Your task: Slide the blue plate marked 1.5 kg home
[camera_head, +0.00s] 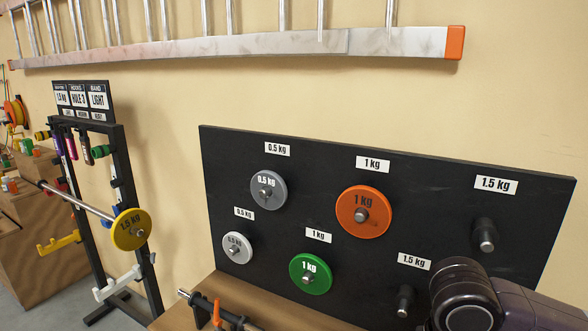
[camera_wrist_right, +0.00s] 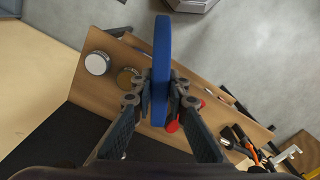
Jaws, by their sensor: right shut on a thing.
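My right gripper (camera_wrist_right: 160,90) is shut on a blue plate (camera_wrist_right: 162,50), seen edge-on in the right wrist view. A finger presses on each face; the plate's marking is not visible. In the head view the 1.5 kg pegs, upper (camera_head: 486,236) and lower (camera_head: 404,301), are bare. A yellow plate (camera_head: 131,229) marked 1.5 kg sits on the near end of the bar (camera_head: 75,199) on the black rack (camera_head: 127,185). My right arm shows at the lower right of the head view, with its gripper outside that picture. My left gripper is not in view.
The black board (camera_head: 330,165) also holds grey, white, orange and green plates on pegs. A wooden bench (camera_head: 235,286) with clamp-like tools stands below it. A ladder (camera_head: 250,45) hangs on the wall above.

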